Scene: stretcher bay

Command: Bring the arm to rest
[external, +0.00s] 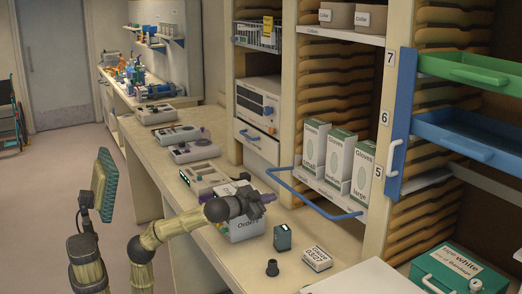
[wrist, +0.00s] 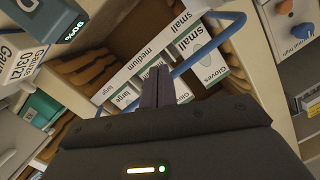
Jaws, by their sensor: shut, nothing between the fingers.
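My gripper (external: 268,198) is at the end of my arm, above the counter and over a white box marked "Orders" (external: 246,226). In the wrist view my gripper (wrist: 158,72) has its two dark fingers together, with nothing between them. The fingers point toward the shelf with the glove boxes, and open air seems to lie between them. My arm reaches in from the lower left and is bent. Part of the "Orders" box is hidden behind my wrist.
Glove boxes (external: 338,158) stand on a shelf with a blue rail (external: 310,200). A dark green device (external: 282,237), a black knob-like item (external: 272,268) and a gauze box (external: 317,259) are on the counter near my gripper.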

